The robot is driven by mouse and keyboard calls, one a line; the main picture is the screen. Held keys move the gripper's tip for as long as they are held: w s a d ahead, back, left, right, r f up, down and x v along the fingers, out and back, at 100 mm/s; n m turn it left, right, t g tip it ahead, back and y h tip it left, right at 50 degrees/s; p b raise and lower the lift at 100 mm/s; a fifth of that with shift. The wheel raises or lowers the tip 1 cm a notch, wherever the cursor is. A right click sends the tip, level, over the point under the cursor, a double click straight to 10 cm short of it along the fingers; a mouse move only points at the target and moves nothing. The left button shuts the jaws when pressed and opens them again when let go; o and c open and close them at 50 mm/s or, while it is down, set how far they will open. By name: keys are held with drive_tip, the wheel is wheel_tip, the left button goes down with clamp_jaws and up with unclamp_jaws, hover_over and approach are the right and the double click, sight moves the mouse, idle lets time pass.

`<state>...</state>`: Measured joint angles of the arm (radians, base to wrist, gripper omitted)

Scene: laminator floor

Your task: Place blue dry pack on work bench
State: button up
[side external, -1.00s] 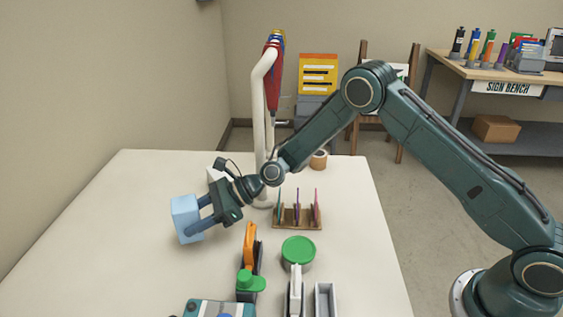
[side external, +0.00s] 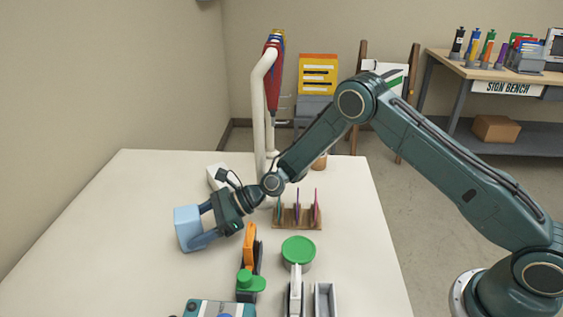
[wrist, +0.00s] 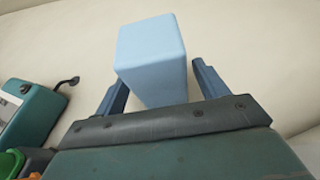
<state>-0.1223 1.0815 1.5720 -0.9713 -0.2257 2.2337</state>
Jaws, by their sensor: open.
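The blue dry pack (side external: 187,229) is a light blue block at the left of the pale work bench (side external: 120,210). My gripper (side external: 198,227) is at the pack, its fingers on either side of it. In the wrist view, the pack (wrist: 152,55) stands between the two open fingers of my gripper (wrist: 158,76), with a gap visible at the right finger. The pack looks to be on or very near the bench top; its underside is hidden, so contact cannot be told for sure.
An orange-handled tool (side external: 250,250), a green-lidded round container (side external: 298,251), a slotted wooden rack (side external: 298,217) and a teal device (side external: 220,308) stand to the right and front. A white post (side external: 260,110) rises behind. The bench's left side is clear.

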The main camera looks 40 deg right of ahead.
drive_tip(key=shift+r, duration=0.1)
drive_tip(key=shift+v, duration=3.75)
drive_tip(key=shift+r, duration=0.1)
drive_tip(key=shift+s+d+r+n, duration=0.1)
drive_tip(key=shift+d+r+n, duration=0.05)
drive_tip(key=shift+r+n, duration=0.55)
drive_tip(key=s+d+r+n+h, duration=0.3)
drive_tip(key=s+d+r+n, duration=0.25)
drive_tip(key=r, duration=0.25)
drive_tip(key=s+d+r+n+h, duration=0.4)
drive_tip(key=s+r+n, duration=0.3)
drive_tip(key=r, duration=0.2)
drive_tip(key=s+d+r+n+h, duration=0.2)
drive_tip(key=s+d+n, duration=0.2)
drive_tip(key=s, duration=0.7)
drive_tip(key=s+d+r+n+h, duration=0.1)
drive_tip(key=s+d+n+h, duration=0.2)
drive_tip(key=s+d, duration=0.5)
drive_tip(key=s+n, duration=0.1)
drive_tip(key=s, duration=0.2)
drive_tip(key=shift+s+r+n+h, duration=0.3)
drive_tip(key=shift+s+r+n, duration=0.05)
drive_tip(key=shift+r, duration=0.05)
